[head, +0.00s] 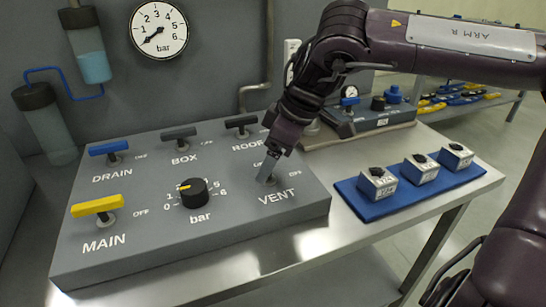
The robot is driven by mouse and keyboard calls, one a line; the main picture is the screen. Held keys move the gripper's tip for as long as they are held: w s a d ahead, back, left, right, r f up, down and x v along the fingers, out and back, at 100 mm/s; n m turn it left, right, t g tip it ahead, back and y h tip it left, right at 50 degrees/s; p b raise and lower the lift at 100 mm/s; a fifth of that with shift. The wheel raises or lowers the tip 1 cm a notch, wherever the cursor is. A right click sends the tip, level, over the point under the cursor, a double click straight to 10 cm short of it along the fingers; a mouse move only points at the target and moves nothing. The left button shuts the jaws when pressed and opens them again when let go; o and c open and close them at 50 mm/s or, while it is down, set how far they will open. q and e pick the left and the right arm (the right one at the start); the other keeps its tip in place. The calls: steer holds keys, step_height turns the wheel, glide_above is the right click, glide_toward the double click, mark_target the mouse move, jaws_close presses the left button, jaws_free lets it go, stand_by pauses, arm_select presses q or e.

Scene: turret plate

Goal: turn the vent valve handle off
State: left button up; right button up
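The VENT valve (268,181) is at the right end of the grey sloped panel (150,225), just above its VENT label. My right gripper (267,168) reaches down onto it from the upper right, its grey fingers at the valve. The fingers and wrist cover the handle, so I cannot see which way it points or whether they are shut on it. Part of an OFF or ON marking shows beside the fingers. My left gripper is not in view.
A blue mat (355,197) with three labelled blocks lies to the right. A gauge (158,29) hangs behind.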

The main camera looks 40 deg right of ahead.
steer(key=m+h, duration=0.1)
steer(key=m, duration=0.1)
steer(key=shift+a+m+t+b, duration=0.1)
steer(key=shift+m+t+b, duration=0.2)
steer(key=shift+m+b, duration=0.1)
steer(key=m+h+b, duration=0.1)
steer(key=m, duration=0.1)
steer(key=m+h+b, duration=0.1)
steer(key=m, duration=0.2)
steer(key=shift+a+f+b, duration=0.15)
steer(key=shift+a+b, duration=0.05)
steer(key=shift+b, duration=0.2)
steer(key=shift+a+m+h+b, duration=0.1)
steer(key=shift+m+h+b, duration=0.3)
steer(key=shift+m+b, duration=0.55)
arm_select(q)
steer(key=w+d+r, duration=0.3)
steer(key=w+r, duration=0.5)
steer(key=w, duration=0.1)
arm_select(e)
steer(key=shift+m, duration=0.45)
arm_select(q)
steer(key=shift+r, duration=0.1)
arm_select(e)
steer(key=o, duration=1)
steer(key=shift+s, duration=0.1)
